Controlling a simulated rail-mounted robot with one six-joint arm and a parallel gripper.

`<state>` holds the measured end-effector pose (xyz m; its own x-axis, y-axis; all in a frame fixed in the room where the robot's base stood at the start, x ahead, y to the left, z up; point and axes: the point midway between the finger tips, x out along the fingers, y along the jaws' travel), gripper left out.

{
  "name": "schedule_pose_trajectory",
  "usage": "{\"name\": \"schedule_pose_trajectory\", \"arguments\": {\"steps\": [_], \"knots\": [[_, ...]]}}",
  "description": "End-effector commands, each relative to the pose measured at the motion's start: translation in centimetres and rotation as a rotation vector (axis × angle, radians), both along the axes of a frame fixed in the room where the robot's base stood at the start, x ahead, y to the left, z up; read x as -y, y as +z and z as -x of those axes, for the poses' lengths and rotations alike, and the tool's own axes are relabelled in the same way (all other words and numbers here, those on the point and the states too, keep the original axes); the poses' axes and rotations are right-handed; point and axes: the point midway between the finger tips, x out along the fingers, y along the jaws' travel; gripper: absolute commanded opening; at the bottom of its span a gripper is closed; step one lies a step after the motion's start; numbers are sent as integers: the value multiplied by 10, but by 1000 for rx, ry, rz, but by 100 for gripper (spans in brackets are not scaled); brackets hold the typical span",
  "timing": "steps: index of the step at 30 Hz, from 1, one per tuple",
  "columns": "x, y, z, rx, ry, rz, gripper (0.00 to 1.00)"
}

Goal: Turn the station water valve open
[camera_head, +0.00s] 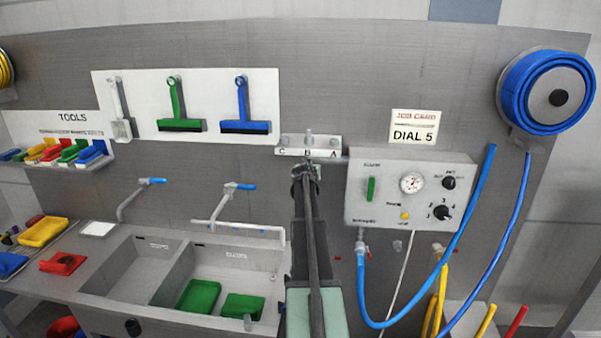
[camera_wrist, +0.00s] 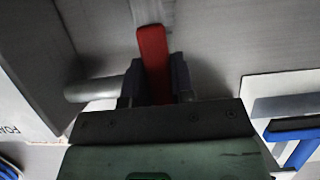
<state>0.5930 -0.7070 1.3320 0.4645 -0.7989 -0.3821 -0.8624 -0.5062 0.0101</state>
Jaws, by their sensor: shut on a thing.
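The red lever (camera_wrist: 153,62) of the water valve is between my gripper's two fingers in the wrist view. My gripper (camera_wrist: 154,88) is shut on it. The lever has a grey metal end at the top of that view and stands crosswise to a grey pipe (camera_wrist: 92,89). The valve body is hidden by my gripper. In the head view my gripper (camera_head: 306,172) is up at the wall, just below the C-B-A hook rail, and it hides the lever there.
The grey control box (camera_head: 360,205) with gauge and knobs is close to the right of my gripper. The hook rail (camera_head: 291,151) is just above it. A blue squeegee (camera_head: 243,110) hangs at upper left. The sink (camera_head: 205,322) is below left. A blue hose (camera_head: 470,215) hangs right.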

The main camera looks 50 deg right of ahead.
Motion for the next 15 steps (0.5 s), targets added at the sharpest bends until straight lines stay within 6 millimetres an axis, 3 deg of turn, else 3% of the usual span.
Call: {"name": "schedule_pose_trajectory", "arguments": {"steps": [9, 10, 15], "knots": [[-1, -1, 1, -9, 0, 1, 0], [-1, -1, 1, -9, 0, 1, 26], [0, -1, 0, -6, 0, 1, 49]]}}
